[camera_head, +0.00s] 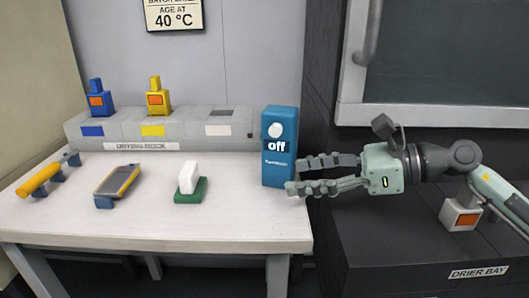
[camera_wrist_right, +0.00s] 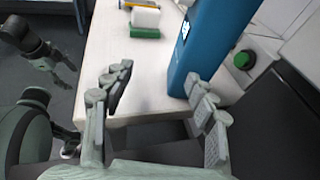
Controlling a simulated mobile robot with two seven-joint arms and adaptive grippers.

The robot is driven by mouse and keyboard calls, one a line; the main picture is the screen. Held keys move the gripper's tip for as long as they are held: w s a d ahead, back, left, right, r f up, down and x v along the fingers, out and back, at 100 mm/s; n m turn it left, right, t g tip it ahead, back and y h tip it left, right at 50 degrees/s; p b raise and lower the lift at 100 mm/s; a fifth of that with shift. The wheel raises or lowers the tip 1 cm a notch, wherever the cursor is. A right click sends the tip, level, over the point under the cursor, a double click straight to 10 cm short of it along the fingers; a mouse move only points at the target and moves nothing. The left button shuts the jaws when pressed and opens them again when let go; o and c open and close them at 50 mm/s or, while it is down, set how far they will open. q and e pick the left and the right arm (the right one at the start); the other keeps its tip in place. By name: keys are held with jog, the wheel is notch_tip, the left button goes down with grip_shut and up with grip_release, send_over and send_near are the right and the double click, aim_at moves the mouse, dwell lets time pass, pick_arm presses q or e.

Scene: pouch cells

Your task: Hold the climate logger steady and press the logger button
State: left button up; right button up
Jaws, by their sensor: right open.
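The climate logger (camera_head: 280,166) is an upright blue box at the right end of the white table. Its front has a round white logger button (camera_head: 276,130) above a display reading "off". My right gripper (camera_head: 296,175) is open and empty, its fingertips at the logger's lower right side; I cannot tell whether they touch it. In the right wrist view the logger (camera_wrist_right: 208,38) stands beyond the open fingers (camera_wrist_right: 156,82), and its button is out of sight. My left gripper (camera_wrist_right: 52,62) shows small and dark at the left of the wrist view, away from the logger.
A grey drying dock (camera_head: 188,126) with blue and yellow units stands at the back. A white block on a green base (camera_head: 189,189), a grey-yellow device (camera_head: 118,181) and a yellow cylinder (camera_head: 38,180) sit on the table. The dark drier bay (camera_head: 425,235) lies right.

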aim_at(271, 194)
jog(key=x, duration=0.5)
jog(key=shift+p, duration=0.35)
pick_arm(q)
jog(key=shift+w+d+f, duration=0.1)
jog(key=shift+w+f, duration=0.2)
jog(key=shift+f, duration=0.4)
jog(key=shift+w+d+f, duration=0.1)
jog(key=shift+w+f, duration=0.2)
jog(key=shift+f, duration=0.4)
pick_arm(e)
jog(key=shift+x, duration=0.85)
jog(key=shift+c, duration=0.5)
grip_shut()
jog(key=shift+o, duration=1.9)
grip_release()
pick_arm(q)
jog(key=shift+a, duration=0.1)
jog(key=shift+o, duration=0.2)
